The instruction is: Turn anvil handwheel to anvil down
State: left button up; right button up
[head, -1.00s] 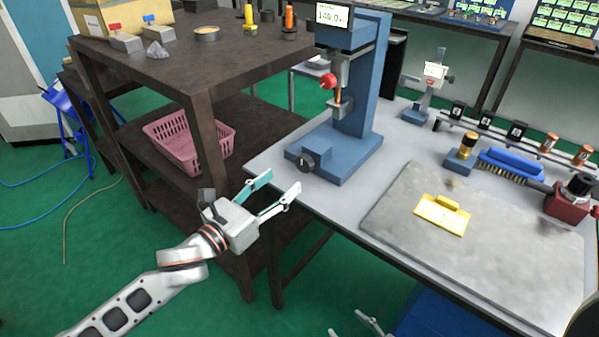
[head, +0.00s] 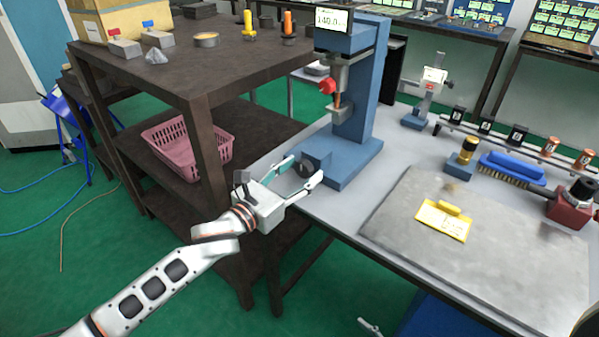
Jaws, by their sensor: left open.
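The blue bench press (head: 367,95) stands on the grey table, with a display on top and a red knob (head: 327,86) on its side. Its dark round handwheel (head: 306,170) is at the low front of the base. My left gripper (head: 305,167) is open, with its fingertips on either side of the handwheel in this view. I cannot tell whether they touch it. The wheel's marking is too small to read. The anvil area (head: 341,114) shows under the red knob. Only a fingertip of my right gripper (head: 371,327) shows at the bottom edge.
A brown shelf unit (head: 203,150) with a pink basket (head: 186,146) stands close to my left arm. On the table are a grey plate (head: 400,225) with a yellow tag (head: 444,221), a blue brush (head: 512,165) and a small gauge stand (head: 430,90).

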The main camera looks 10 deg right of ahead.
pick_arm(q)
jog(key=c, duration=1.1)
jog(key=shift+n+p, duration=0.35)
jog(key=shift+n, duration=0.05)
jog(key=shift+r+n+p, duration=0.1)
jog(key=shift+n+p, duration=0.3)
jog(key=shift+n, duration=0.3)
jog(key=shift+n+p, duration=0.6)
jog(key=shift+n, duration=0.5)
jog(key=shift+n+p, duration=0.4)
jog(key=shift+n, duration=0.9)
